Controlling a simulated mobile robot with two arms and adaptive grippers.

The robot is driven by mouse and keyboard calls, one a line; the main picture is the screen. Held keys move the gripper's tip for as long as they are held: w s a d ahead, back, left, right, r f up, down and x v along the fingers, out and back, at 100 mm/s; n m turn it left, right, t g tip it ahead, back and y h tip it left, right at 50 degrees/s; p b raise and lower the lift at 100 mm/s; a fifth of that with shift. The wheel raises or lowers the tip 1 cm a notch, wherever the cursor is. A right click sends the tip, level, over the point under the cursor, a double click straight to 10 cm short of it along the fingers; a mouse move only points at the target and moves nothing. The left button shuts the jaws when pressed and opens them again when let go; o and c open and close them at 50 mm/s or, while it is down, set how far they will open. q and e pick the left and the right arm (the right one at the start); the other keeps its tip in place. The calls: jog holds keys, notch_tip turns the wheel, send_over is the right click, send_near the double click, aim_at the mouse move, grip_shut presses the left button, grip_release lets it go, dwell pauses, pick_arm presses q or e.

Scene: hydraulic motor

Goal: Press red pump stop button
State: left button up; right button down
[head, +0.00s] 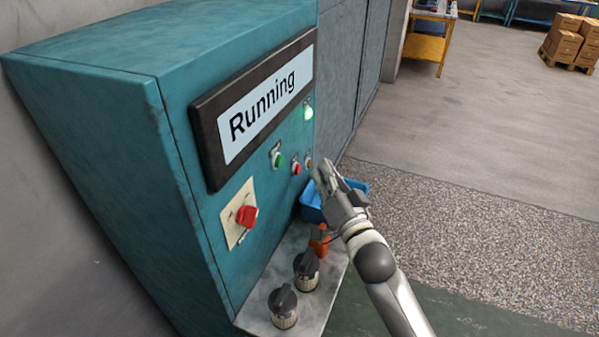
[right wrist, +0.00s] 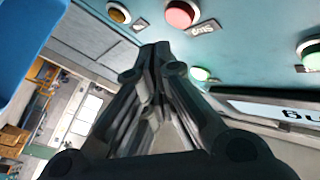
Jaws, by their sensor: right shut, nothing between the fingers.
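The red button (head: 297,168) sits on the teal control panel, between a green button (head: 278,158) and a yellow-orange button (head: 308,163). The display (head: 265,103) reads "Running". My left gripper is out of view.
A lit green lamp (head: 308,112) is above the buttons. A red rotary switch (head: 246,216) is on the lower left panel. A ledge (head: 258,308) below carries two dark knobs (head: 307,268) and an orange item (head: 319,240). A blue bin (head: 312,206) stands behind my gripper.

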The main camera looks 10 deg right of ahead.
jog(key=shift+w+a, duration=0.35)
jog(key=shift+a, duration=0.15)
dwell(1.2)
jog(key=shift+w+a, duration=0.25)
jog(key=shift+a, duration=0.15)
jog(key=shift+w+a, duration=0.2)
jog(key=shift+a, duration=0.1)
dwell(0.6)
jog(key=shift+d+r, duration=0.1)
jog(key=shift+s+d+p, duration=0.4)
jog(key=shift+s+d, duration=0.1)
jog(key=shift+d, duration=0.1)
